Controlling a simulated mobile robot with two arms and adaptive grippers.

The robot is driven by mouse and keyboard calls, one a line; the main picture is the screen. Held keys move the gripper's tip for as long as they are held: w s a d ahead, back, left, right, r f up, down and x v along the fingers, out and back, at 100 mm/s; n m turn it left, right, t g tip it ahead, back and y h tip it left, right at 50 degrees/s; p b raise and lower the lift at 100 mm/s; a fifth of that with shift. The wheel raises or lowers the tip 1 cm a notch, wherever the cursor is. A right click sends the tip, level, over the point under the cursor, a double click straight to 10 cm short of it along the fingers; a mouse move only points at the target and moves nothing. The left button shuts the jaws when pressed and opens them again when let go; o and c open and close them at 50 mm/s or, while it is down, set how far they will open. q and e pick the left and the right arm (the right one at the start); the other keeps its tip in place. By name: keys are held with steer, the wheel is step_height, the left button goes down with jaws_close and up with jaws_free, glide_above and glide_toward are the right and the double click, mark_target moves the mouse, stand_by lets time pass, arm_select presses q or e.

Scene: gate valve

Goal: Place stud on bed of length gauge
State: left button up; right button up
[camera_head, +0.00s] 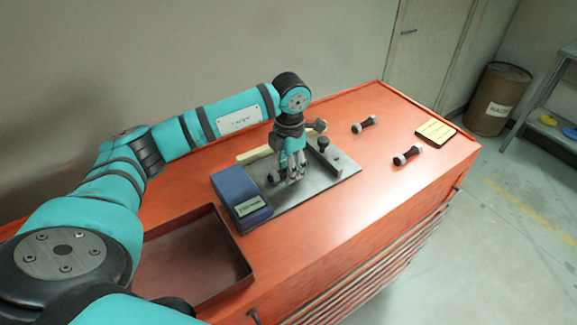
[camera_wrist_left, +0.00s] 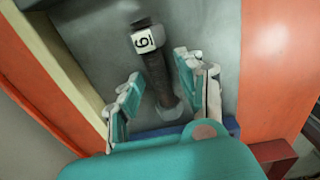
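The length gauge has a blue display box (camera_head: 240,198) and a flat grey bed (camera_head: 318,186) on the red cabinet top. A grey post with a knob (camera_head: 325,150) stands on the bed. My left gripper (camera_head: 292,176) points down low over the bed, beside the box. In the left wrist view a dark stud (camera_wrist_left: 157,72) with a white number tag lies between the spread fingers of my left gripper (camera_wrist_left: 158,92), over the grey bed (camera_wrist_left: 100,30). A gap shows between stud and left finger. Whether the stud rests fully on the bed is unclear. My right gripper is out of view.
Two more studs with grey ends, one farther back (camera_head: 364,125) and one nearer (camera_head: 408,155), lie right of the gauge. A yellow-faced dark pad (camera_head: 436,131) is near the right edge. An open red tray (camera_head: 195,262) is at left. A pale strip (camera_head: 254,155) lies behind the bed.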

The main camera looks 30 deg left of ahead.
arm_select(q)
steer(key=shift+r, duration=0.15)
steer(key=shift+r, duration=0.15)
step_height(320, 180, up, 12)
steer(key=b, duration=0.2)
steer(key=shift+d+b, duration=0.15)
steer(key=shift+b, duration=0.2)
